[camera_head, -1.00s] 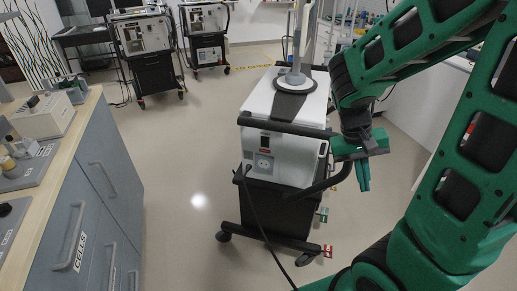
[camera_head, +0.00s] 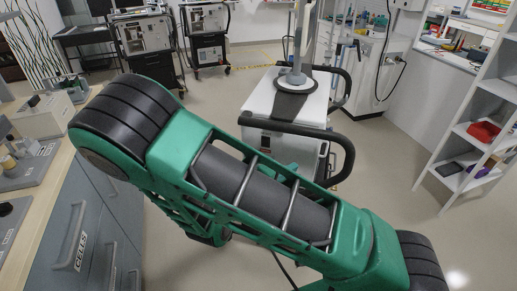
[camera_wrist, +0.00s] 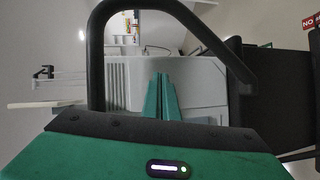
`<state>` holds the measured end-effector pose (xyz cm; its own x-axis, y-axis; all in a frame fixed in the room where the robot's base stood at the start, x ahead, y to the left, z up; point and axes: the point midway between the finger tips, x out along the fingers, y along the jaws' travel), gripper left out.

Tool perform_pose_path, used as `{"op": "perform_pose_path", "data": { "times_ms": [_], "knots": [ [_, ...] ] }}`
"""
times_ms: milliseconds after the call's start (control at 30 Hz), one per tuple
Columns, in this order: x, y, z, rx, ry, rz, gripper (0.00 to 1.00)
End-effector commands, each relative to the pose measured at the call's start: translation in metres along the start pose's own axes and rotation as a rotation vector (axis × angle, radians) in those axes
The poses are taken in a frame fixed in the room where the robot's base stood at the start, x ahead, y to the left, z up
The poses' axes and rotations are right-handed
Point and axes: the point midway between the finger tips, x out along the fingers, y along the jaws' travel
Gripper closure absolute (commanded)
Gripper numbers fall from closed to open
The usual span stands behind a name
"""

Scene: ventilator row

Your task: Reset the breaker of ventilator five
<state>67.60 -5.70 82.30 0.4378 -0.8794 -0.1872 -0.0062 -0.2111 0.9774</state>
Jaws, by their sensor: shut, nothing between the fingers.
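The nearest ventilator (camera_head: 262,98) is a white unit on a black cart, with a black push handle (camera_head: 270,125) around its end. My green arm hides most of its front and lower part in the head view. No number is readable on it, and I cannot make out a breaker. In the wrist view its pale, vented casing (camera_wrist: 200,72) is close ahead, turned on its side, with the black handle bar looping across the near left. My gripper (camera_wrist: 161,78) is shut and empty, with its green fingers pointing at the casing. Whether they touch it is unclear.
Two more ventilators stand at the back, one at left (camera_head: 142,38) and one beside it (camera_head: 206,32). A grey drawer cabinet (camera_head: 90,215) is at left. A white shelf rack (camera_head: 470,130) stands at right. Open floor lies between the ventilator and the rack.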

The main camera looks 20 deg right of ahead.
Motion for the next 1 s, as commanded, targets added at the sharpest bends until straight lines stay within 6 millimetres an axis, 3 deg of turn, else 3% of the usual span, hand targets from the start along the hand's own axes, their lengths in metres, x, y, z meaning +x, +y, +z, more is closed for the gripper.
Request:
{"op": "perform_pose_path", "data": {
  "times_ms": [200, 400, 600, 1000],
  "knots": [
    [-0.055, -0.025, -0.047, -0.075, 0.302, 0.170, 1.00],
    [-0.092, -0.040, -0.069, -0.107, 0.476, 0.256, 1.00],
    [-0.103, -0.044, -0.074, -0.115, 0.526, 0.280, 1.00],
    [-0.098, -0.042, -0.077, -0.114, 0.522, 0.279, 1.00]
  ]
}}
